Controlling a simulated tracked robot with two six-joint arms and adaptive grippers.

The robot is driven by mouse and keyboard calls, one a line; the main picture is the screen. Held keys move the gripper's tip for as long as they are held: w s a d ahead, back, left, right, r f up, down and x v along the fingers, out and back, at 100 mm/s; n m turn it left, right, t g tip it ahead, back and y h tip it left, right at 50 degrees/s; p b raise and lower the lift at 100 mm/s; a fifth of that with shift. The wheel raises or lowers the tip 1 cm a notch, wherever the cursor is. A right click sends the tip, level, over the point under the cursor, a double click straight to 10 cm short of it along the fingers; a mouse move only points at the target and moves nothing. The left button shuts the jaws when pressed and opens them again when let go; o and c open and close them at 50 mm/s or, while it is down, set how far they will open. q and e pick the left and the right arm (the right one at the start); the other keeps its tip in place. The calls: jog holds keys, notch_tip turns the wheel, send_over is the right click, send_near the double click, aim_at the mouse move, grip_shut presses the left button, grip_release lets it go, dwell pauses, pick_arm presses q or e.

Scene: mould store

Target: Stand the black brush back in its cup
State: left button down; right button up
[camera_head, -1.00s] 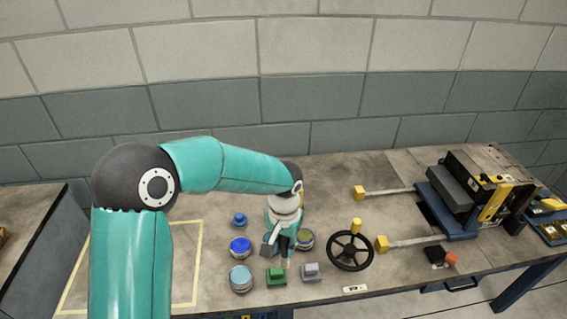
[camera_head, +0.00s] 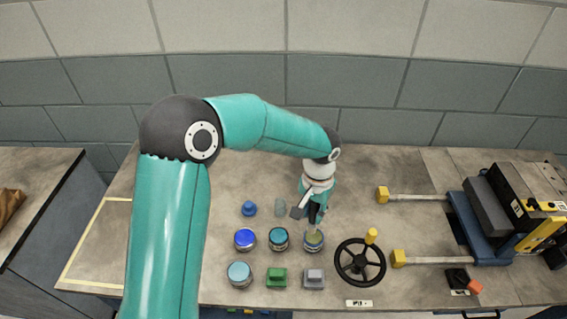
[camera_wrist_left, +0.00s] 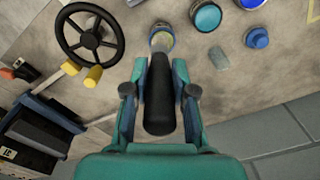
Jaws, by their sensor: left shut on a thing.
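My left gripper (camera_head: 315,212) is shut on the black brush (camera_wrist_left: 159,95), held between its fingers in the left wrist view. The brush's pale far end overlaps a jar with yellowish contents (camera_head: 314,243), also in the left wrist view (camera_wrist_left: 163,31). I cannot tell whether the brush touches that jar or is above it. A small pale grey-blue cup-like cylinder (camera_head: 280,207) stands to the left of the gripper, and also shows in the left wrist view (camera_wrist_left: 218,58). Whether it is hollow is too small to tell. My right gripper is not in view.
Left of the yellowish jar stand a teal jar (camera_head: 279,239), a blue jar (camera_head: 245,239) and a blue knob-like piece (camera_head: 249,209). In front are a light-blue jar (camera_head: 240,274), a green block (camera_head: 277,277) and a grey block (camera_head: 314,278). A black handwheel (camera_head: 360,262) is at right.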

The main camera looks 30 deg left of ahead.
pick_arm(q)
jog(key=shift+d, duration=0.1)
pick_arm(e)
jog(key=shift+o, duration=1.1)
pick_arm(q)
jog(key=shift+w+a, duration=0.25)
jog(key=shift+w, duration=0.1)
pick_arm(e)
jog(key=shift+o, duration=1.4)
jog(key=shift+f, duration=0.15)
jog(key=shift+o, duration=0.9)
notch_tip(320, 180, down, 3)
jog(key=b, duration=0.3)
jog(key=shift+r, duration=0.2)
pick_arm(q)
jog(key=w+a+f+n+b, duration=0.1)
jog(key=w+a+n, duration=0.3)
jog(key=a, duration=0.4)
jog(key=w+a+f+n+b, duration=0.1)
jog(key=w+a+n, duration=0.35)
jog(key=a, duration=0.35)
notch_tip(320, 180, down, 11)
jog(key=b, duration=0.8)
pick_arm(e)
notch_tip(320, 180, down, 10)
pick_arm(q)
jog(key=shift+w+r, duration=0.1)
jog(key=c, duration=0.9)
grip_release()
